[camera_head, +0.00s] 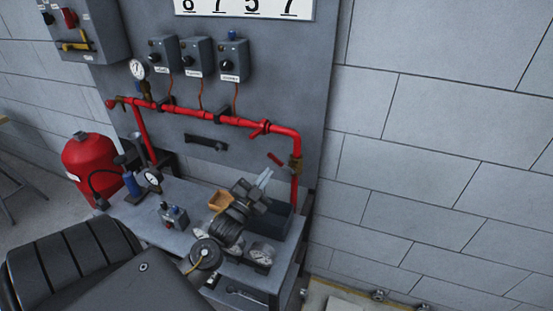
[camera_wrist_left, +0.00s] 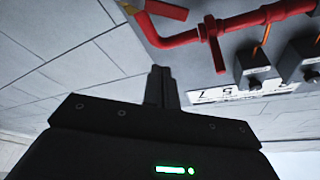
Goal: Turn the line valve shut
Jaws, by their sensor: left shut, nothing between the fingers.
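A red pipe (camera_head: 205,114) runs across the grey panel and turns down at its right end. A brass valve body (camera_head: 296,164) sits on the downpipe, with a red lever (camera_head: 276,159) beside it, slanting up to the left. Another red handle (camera_head: 260,128) sits on the horizontal pipe. I cannot tell which is called the line valve. My left gripper (camera_head: 264,178) is shut and empty, below and left of the slanted lever and apart from it. In the left wrist view, the shut fingers (camera_wrist_left: 161,85) point toward the panel, and the red lever (camera_wrist_left: 166,10) shows above them. My right gripper is out of view.
A bench (camera_head: 185,197) below the pipe carries a small switch box (camera_head: 173,216), an orange-brown block (camera_head: 220,202) and a dark bin (camera_head: 268,220). A red tank (camera_head: 90,165) stands left. Several control boxes (camera_head: 197,57) hang above the pipe. The wall at right is bare.

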